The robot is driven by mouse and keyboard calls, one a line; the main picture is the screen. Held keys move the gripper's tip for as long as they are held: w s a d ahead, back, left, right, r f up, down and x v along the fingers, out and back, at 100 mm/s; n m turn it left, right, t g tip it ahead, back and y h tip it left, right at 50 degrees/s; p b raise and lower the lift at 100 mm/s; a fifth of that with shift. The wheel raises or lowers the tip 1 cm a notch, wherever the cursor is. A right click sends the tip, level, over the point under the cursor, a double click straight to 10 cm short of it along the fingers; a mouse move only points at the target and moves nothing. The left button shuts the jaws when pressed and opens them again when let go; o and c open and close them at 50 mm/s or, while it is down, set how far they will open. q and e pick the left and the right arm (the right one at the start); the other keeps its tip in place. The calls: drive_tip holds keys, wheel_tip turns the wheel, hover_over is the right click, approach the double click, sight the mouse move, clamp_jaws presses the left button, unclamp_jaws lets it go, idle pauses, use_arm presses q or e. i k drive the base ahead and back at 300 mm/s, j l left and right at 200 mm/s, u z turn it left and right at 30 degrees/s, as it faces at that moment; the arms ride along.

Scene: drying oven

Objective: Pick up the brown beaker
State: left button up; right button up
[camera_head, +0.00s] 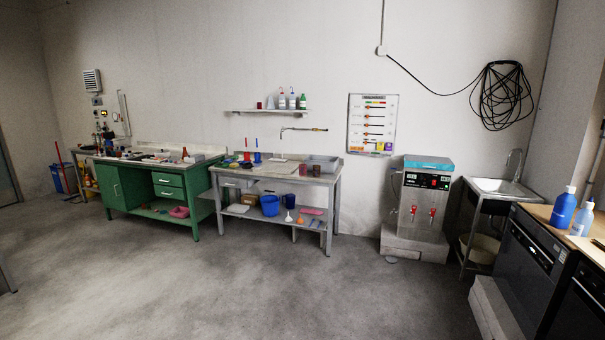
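Two small dark cups stand side by side at the right front of the grey metal table, far across the room. The left cup (303,170) looks reddish brown and the right cup (316,170) looks dark purple. They are too small for me to tell which, if either, is the brown beaker. A small dark reddish vessel (259,105) also stands on the wall shelf. Neither of my grippers is in view.
The grey table (270,175) stands against the back wall, with a blue bucket (270,205) on its lower shelf. A green workbench (150,192) is to its left. A boiler (425,195) and sink (500,187) are to the right. The floor in front is clear.

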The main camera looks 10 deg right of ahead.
sight(316, 168)
drive_tip(key=z, duration=0.2)
drive_tip(key=i, duration=6.2)
drive_tip(key=i+z, duration=0.3)
drive_tip(key=i, duration=0.25)
drive_tip(key=l+z, duration=0.1)
drive_tip(key=z, duration=1.4)
